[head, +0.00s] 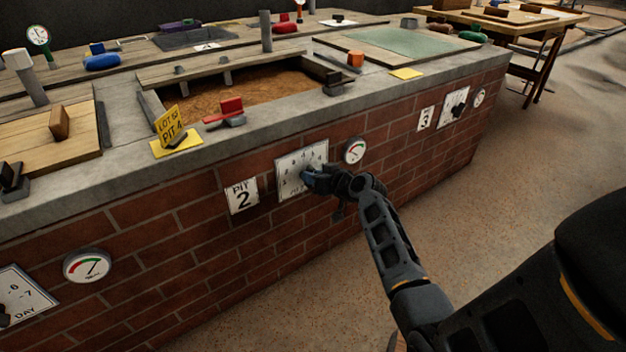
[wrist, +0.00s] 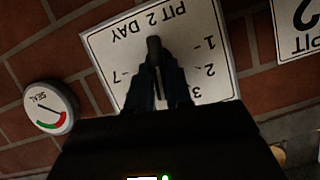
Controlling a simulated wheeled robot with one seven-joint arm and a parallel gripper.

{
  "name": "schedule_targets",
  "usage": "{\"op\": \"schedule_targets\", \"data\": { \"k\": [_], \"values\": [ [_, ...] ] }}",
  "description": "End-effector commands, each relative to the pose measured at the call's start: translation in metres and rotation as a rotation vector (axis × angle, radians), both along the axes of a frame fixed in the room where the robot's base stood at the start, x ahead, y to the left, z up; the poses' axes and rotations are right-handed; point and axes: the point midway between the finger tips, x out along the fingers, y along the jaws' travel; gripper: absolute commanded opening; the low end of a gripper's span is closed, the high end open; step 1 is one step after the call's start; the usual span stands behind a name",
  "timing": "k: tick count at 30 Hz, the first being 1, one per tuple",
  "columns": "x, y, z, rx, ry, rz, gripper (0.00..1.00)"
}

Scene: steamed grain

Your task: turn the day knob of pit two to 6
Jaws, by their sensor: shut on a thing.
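The pit two day dial plate (head: 290,160) is a white panel with numbers on the brick wall. It also shows upside down in the wrist view (wrist: 112,52), reading "PIT 2 DAY", with 1, 2, 3 and -7 visible. The day knob (wrist: 153,48) is a dark bar at the plate's centre. My gripper (head: 309,174) is at the plate, its fingers shut on the knob, and it also shows in the wrist view (wrist: 156,75). The fingers and gripper body hide much of the dial, and the number the knob points to cannot be told.
A "PIT 2" sign (head: 241,196) is left of the plate and a round gauge (head: 354,150) right of it. Above, the concrete ledge holds a yellow card (head: 177,144) and a red-handled clamp (head: 226,111). Open floor lies right of the wall.

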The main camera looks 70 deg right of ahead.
Motion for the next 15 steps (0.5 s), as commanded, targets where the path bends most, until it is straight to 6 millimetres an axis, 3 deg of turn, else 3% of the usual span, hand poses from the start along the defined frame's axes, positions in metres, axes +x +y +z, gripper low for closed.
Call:
{"op": "schedule_targets", "data": {
  "k": [15],
  "values": [
    [-0.0043, -0.0078, -0.0066, 0.407, -0.251, 0.0, 0.0]
  ]
}}
